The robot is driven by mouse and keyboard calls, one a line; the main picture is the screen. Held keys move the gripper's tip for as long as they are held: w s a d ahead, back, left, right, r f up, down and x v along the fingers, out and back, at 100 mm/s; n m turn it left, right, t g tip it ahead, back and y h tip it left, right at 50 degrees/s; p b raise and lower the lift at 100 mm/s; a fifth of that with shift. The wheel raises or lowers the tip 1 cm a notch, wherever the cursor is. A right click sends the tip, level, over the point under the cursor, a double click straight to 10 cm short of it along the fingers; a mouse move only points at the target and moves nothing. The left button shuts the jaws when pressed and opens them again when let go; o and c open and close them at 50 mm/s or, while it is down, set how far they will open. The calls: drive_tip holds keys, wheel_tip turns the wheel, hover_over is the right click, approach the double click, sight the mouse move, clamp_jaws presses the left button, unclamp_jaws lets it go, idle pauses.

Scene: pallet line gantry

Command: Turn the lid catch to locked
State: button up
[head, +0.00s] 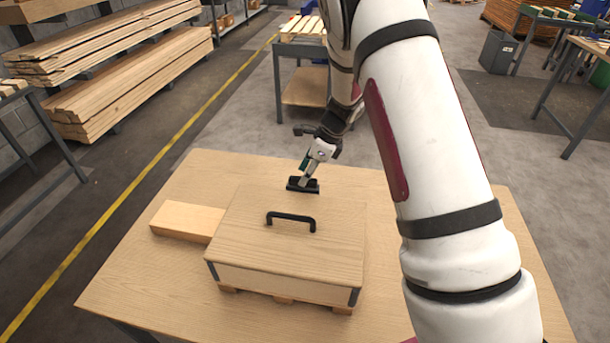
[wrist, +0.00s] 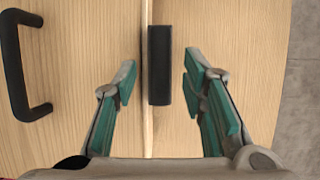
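A wooden box (head: 275,280) with a flat lid (head: 285,249) stands on the table. The black lid catch (head: 296,188) is at the lid's far edge. In the wrist view the catch (wrist: 160,65) is a short dark bar lying along the lid seam, just on its right side. My gripper (head: 305,174) is above the catch, pointing down. In the wrist view its two green-padded fingers (wrist: 160,88) are open, one on each side of the bar with gaps showing. The gripper partly hides the catch in the head view.
A black handle (head: 291,219) rises from the lid; it also shows in the wrist view (wrist: 20,68). A wooden block (head: 187,221) lies left of the box. The table (head: 150,275) has free room at front left and behind the box.

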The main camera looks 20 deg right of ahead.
drive_tip(key=shift+x, duration=0.75)
drive_tip(key=shift+c, duration=0.5)
clamp_jaws()
